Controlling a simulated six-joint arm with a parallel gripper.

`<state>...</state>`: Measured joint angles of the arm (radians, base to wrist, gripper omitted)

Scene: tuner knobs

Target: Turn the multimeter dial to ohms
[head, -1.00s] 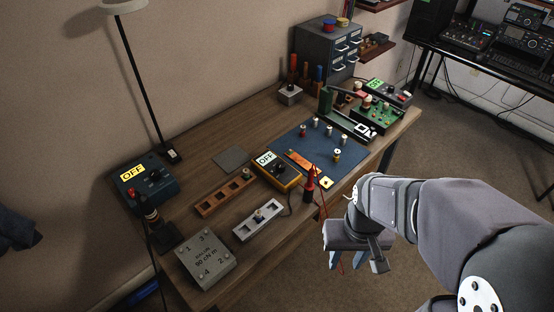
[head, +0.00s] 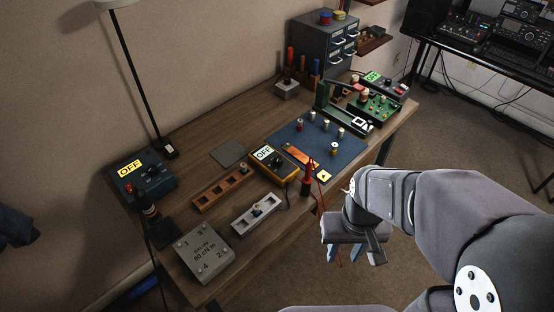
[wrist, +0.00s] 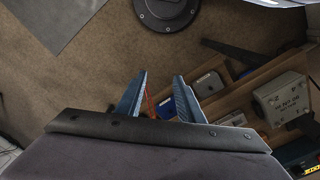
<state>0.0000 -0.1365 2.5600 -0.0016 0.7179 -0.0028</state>
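The multimeter (head: 284,174) is a yellow-edged box lying on the workbench near its front edge. Its display (head: 264,153) reads OFF. Its dark round dial (head: 279,165) is small in the head view, and its pointer and markings cannot be read. My gripper (head: 345,258) hangs in front of the bench edge, to the right of and nearer than the multimeter, apart from it. In the wrist view the two blue fingers of my gripper (wrist: 160,76) stand apart with nothing held between them.
Red and black probes (head: 308,178) stand beside the multimeter, with a red lead hanging off the edge. A blue mat (head: 290,133) with small knobs lies behind. A slotted wooden block (head: 210,196) and a metal block (head: 240,222) lie left. Another OFF unit (head: 150,185) stands far left.

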